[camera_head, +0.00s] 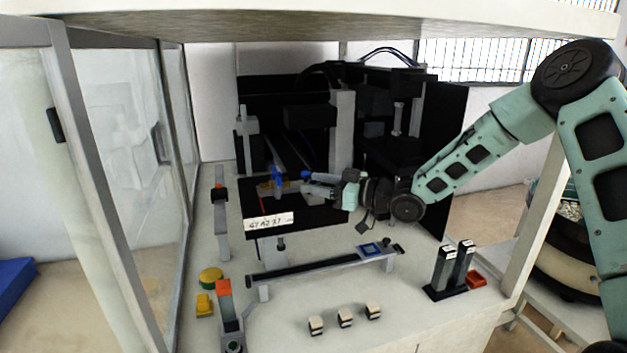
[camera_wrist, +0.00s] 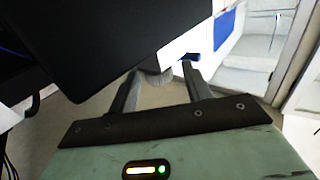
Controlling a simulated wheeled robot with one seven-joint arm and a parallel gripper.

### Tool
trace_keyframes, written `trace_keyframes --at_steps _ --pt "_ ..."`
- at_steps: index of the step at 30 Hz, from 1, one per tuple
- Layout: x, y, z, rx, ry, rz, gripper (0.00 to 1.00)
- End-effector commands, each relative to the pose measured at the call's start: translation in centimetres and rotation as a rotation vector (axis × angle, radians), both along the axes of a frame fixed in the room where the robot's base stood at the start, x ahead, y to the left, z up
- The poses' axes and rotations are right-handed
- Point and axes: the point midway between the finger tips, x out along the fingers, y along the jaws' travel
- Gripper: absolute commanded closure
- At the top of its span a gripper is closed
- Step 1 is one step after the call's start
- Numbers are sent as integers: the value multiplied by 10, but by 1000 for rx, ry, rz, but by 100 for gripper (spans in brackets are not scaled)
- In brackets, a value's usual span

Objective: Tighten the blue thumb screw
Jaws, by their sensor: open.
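My gripper (camera_head: 304,186) reaches in from the right over the black plate, with its fingers pointing left. A blue upright part (camera_head: 277,178), which looks like the blue thumb screw, stands just left of the fingertips. A smaller blue piece (camera_head: 306,175) shows just above the fingers; I cannot tell whether it belongs to the same screw. In the wrist view my gripper (camera_wrist: 160,82) is open, fingers spread. A grey rounded part (camera_wrist: 160,80) lies between them, and a small blue piece (camera_wrist: 190,69) shows by the right fingertip. Contact is not clear.
The black plate (camera_head: 325,220) carries a white label (camera_head: 270,221) and fills the upper left of the wrist view (camera_wrist: 110,35). Dark machinery (camera_head: 310,117) stands behind. A rail (camera_head: 315,266) runs in front. Two black posts (camera_head: 454,268) stand at the right.

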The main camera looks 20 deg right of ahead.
Motion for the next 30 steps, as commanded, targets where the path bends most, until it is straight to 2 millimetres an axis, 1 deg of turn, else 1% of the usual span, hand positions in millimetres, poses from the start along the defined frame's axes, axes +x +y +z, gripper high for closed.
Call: trace_keyframes --at_steps 4,13,14,15,17,18,25,30 --pt "6 8 0 -1 0 0 51" --pt "8 10 0 -1 1 0 51" --pt "8 10 0 -1 1 0 57" --pt "8 10 0 -1 1 0 68" --pt "8 10 0 -1 1 0 85" --pt "8 10 0 -1 1 0 95" --pt "8 10 -1 -1 1 -8 94" --pt "7 10 -2 0 0 -50 94"
